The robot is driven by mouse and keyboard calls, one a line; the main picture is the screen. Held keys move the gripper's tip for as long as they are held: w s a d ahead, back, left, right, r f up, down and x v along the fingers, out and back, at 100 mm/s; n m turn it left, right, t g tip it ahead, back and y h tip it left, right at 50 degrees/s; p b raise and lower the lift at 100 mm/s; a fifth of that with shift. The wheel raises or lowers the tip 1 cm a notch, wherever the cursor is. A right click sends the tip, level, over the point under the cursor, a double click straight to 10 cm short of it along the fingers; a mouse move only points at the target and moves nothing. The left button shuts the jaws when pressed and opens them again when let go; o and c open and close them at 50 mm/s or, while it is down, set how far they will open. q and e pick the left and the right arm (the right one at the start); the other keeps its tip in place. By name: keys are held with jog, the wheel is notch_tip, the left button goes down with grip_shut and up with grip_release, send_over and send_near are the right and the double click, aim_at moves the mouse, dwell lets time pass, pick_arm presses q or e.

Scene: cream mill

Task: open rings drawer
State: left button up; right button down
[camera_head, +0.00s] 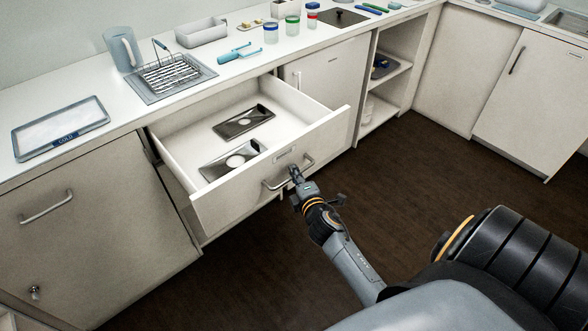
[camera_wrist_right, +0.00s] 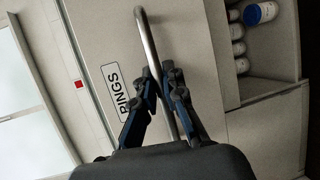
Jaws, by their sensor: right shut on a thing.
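The rings drawer (camera_head: 327,143) stands pulled well out from the counter in the head view. Inside it lie two dark flat trays with light parts, one nearer (camera_head: 230,160) and one farther (camera_head: 243,121). The bar handle (camera_head: 277,184) on its front also shows in the right wrist view (camera_wrist_right: 149,45), beside a label reading RINGS (camera_wrist_right: 117,92). My right gripper (camera_head: 295,173) is at the right part of the handle, shut on it; in the right wrist view its fingers (camera_wrist_right: 160,95) lie on either side of the bar. My left gripper is not in view.
The counter above holds a tray marked COLD (camera_head: 60,128), a jug (camera_head: 123,48), a wire rack (camera_head: 172,75) and several colored-lid jars (camera_head: 292,26). A closed cabinet door (camera_head: 90,232) is at the left; open shelves (camera_head: 384,85) are at the right. Dark floor (camera_head: 420,160) is clear.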

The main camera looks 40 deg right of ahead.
jog(key=c, duration=1.4)
grip_release()
jog(key=v, duration=1.2)
jog(key=shift+a, duration=0.1)
